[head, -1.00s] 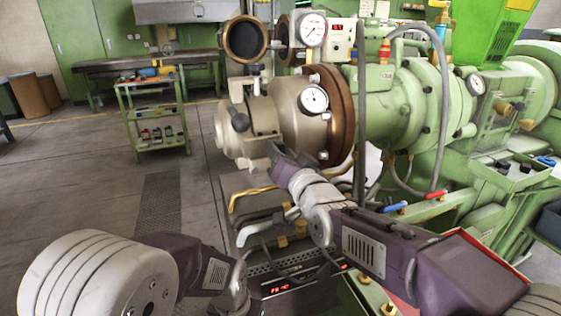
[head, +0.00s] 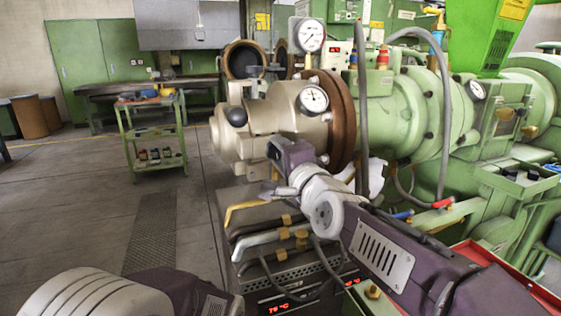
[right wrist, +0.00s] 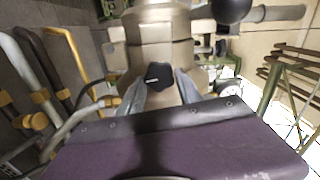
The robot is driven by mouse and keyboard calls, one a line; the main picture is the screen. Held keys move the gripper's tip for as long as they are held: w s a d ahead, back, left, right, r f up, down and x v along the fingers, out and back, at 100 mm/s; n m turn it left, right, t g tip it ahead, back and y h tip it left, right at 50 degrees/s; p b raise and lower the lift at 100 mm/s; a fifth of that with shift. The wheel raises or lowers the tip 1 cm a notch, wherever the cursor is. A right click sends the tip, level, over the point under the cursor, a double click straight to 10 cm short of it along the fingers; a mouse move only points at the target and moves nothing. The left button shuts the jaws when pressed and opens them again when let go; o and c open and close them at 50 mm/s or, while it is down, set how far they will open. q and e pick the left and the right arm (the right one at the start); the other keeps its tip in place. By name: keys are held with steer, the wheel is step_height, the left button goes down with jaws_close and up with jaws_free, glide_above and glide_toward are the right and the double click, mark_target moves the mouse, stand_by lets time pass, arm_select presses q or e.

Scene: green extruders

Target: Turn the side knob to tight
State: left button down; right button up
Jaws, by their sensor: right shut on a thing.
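The side knob (right wrist: 160,77) is a black lobed knob with a short white mark on its face, on the underside of the beige metal head in the right wrist view. My right gripper (right wrist: 159,90) has a grey finger on either side of the knob and is shut on it. In the head view my right gripper (head: 277,172) is at the lower front of the beige extruder head (head: 255,130), and the knob is hidden there. No marking for tight is readable. My left gripper is out of view; only part of its arm shows at the bottom left.
A black ball knob (head: 237,116) sticks out of the head above my right gripper. Hoses and pipes (head: 262,215) run below it. A dial gauge (head: 313,99) sits above right. A green cart (head: 152,135) stands behind left, with open floor around it.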

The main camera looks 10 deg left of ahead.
steer(key=shift+f+m+b, duration=0.1)
steer(key=shift+m+b, duration=0.2)
steer(key=shift+m, duration=0.4)
steer(key=o, duration=1.4)
steer(key=shift+c, duration=0.2)
steer(key=v, duration=0.9)
